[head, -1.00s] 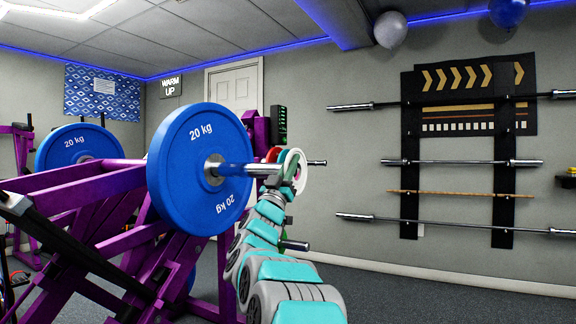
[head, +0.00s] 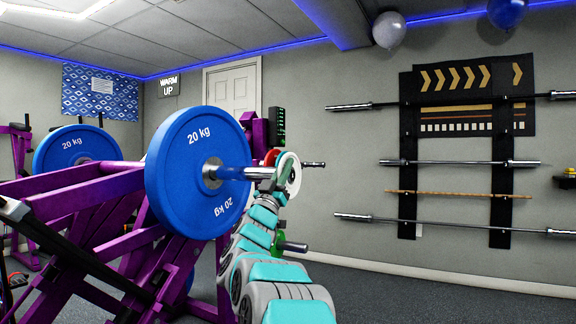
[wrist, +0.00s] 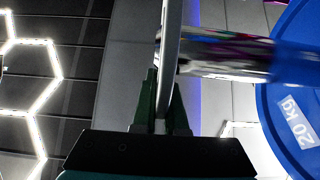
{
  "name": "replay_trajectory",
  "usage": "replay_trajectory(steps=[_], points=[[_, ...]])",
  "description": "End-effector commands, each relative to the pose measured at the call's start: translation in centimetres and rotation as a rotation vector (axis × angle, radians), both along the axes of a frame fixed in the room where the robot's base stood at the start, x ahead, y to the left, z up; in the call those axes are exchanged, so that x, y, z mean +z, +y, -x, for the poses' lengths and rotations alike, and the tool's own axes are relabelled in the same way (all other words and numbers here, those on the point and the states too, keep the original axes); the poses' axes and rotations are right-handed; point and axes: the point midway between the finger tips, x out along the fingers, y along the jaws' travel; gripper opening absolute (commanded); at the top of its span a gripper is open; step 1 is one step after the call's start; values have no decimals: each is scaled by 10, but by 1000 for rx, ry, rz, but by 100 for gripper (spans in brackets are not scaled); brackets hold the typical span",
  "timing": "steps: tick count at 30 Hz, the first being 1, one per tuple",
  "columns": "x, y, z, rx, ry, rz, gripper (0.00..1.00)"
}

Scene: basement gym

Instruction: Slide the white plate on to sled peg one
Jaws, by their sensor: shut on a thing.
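The white plate (head: 295,180) stands upright, tilted towards edge-on, at the outer end of the chrome peg (head: 236,173) that carries a blue 20 kg plate (head: 190,180). In the wrist view the white plate (wrist: 168,85) is a thin vertical edge between the dark green fingers of my gripper (wrist: 164,105), which is shut on it. The peg (wrist: 225,55) meets the plate from the right, and a small shiny bit shows at the plate's left. I cannot tell how far the peg passes through the hole. My gripper (head: 272,187) partly hides the peg's end in the head view.
The purple sled frame (head: 75,190) fills the left, with another blue plate (head: 75,148) beyond. Behind my gripper are a red plate (head: 270,157), a green plate (head: 278,240) and further pegs. Barbells (head: 450,162) hang on the right wall. Floor at right is clear.

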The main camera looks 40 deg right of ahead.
Motion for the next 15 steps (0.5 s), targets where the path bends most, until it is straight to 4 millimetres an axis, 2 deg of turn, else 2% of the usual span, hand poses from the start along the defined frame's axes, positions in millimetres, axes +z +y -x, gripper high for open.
replay_trajectory(steps=[15], points=[[3, 8, -16, 1, -2, 2, 0]])
